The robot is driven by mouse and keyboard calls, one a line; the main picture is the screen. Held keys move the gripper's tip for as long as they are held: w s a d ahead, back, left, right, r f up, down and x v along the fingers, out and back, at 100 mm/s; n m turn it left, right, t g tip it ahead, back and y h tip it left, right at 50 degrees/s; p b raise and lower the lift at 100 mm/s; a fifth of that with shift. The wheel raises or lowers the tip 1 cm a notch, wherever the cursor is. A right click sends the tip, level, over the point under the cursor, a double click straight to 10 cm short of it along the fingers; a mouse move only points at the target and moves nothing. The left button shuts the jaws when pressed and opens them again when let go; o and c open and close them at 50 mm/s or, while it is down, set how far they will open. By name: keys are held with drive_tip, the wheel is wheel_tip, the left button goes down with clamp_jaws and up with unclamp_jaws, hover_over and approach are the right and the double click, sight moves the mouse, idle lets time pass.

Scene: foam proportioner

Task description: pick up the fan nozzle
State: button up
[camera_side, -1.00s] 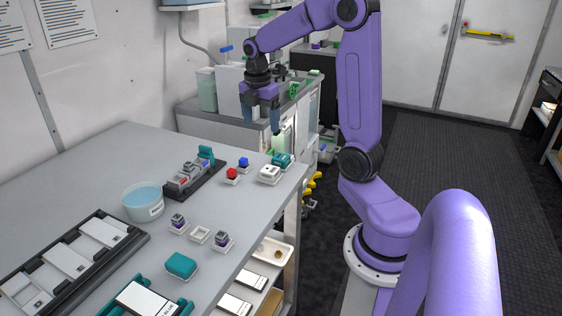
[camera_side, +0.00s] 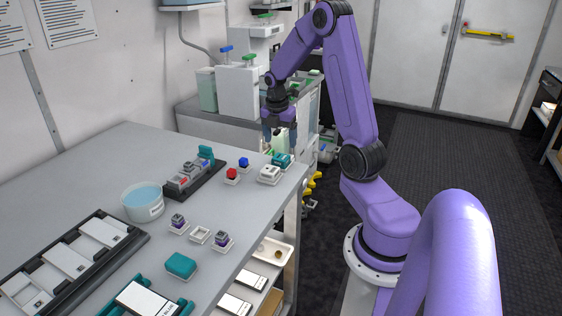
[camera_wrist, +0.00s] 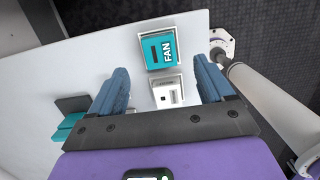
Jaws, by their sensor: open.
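The fan nozzle is a teal block labelled FAN in a pale square holder, at the top middle of the wrist view (camera_wrist: 160,53). In the side view, the fan nozzle (camera_side: 282,160) sits at the far right corner of the grey table. My gripper (camera_side: 279,138) is above that corner, pointing down. In the wrist view, my gripper's blue fingers (camera_wrist: 159,68) are spread wide with nothing held between them. The nozzle appears ahead of the fingers, apart from them. The exact height gap is hard to tell.
A white block (camera_wrist: 167,93) stands close beside the nozzle and also shows in the side view (camera_side: 268,175). Red (camera_side: 232,173) and blue (camera_side: 244,163) buttons are left of it. The table edge is close to the nozzle. A counter with dispensers (camera_side: 238,92) stands behind.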

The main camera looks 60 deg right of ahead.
sight(281, 157)
drive_tip(key=shift+d+f, duration=0.15)
drive_tip(key=shift+f, duration=1.65)
drive_tip(key=shift+d+f, duration=0.15)
drive_tip(key=shift+f, duration=1.6)
drive_tip(key=c, duration=1.1)
